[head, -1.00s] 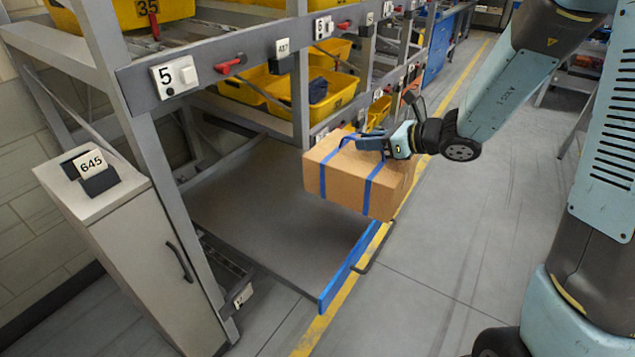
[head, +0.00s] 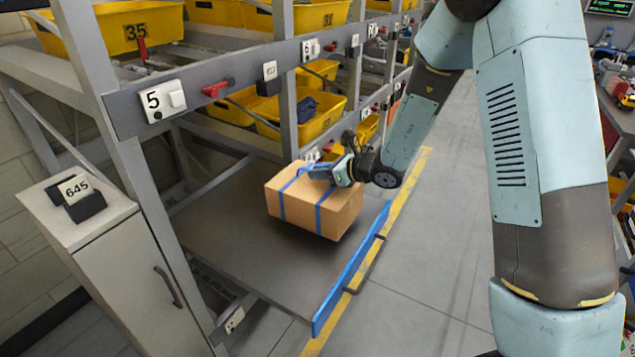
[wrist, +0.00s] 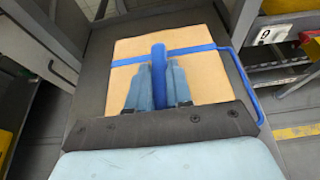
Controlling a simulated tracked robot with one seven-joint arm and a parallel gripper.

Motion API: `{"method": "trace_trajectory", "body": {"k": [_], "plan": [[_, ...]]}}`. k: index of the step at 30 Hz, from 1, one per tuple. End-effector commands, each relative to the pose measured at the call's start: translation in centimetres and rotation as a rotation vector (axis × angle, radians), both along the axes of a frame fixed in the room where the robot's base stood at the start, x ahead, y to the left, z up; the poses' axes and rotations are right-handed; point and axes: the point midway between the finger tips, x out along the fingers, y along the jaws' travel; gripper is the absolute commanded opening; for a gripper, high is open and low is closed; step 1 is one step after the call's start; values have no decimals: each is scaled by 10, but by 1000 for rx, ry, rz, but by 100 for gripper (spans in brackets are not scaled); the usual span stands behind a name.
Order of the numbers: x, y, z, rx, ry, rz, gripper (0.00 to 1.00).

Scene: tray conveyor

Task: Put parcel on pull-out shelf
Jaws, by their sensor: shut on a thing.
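The parcel (head: 318,201) is a brown cardboard box with blue straps. In the head view it is over the pull-out shelf (head: 235,240), a grey board with a blue front edge. A dark shadow lies under the box; I cannot tell for sure whether it touches the shelf. My gripper (head: 325,172) is shut on the parcel at the blue strap on its top. In the wrist view the parcel (wrist: 205,72) shows beneath my gripper (wrist: 158,70), with the grey shelf around it.
A grey rack with posts and yellow bins (head: 295,112) stands behind the shelf. A grey cabinet marked 645 (head: 115,260) stands at the left. A yellow floor line (head: 405,190) and a clear aisle run to the right of the shelf.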

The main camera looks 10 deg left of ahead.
Motion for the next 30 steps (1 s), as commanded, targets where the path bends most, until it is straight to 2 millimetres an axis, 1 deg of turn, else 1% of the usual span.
{"method": "trace_trajectory", "body": {"k": [5,8,12,15,21,22,27,30], "plan": [[3,4,-4,1,-2,0,0],[4,5,-13,1,1,-2,0],[4,5,-30,2,1,-1,0],[4,5,-37,2,0,-1,0],[4,4,-38,0,1,-1,0],[3,4,-39,-2,2,-2,22],[4,4,-38,-1,2,-2,38],[4,4,-38,-1,1,-3,45]]}}
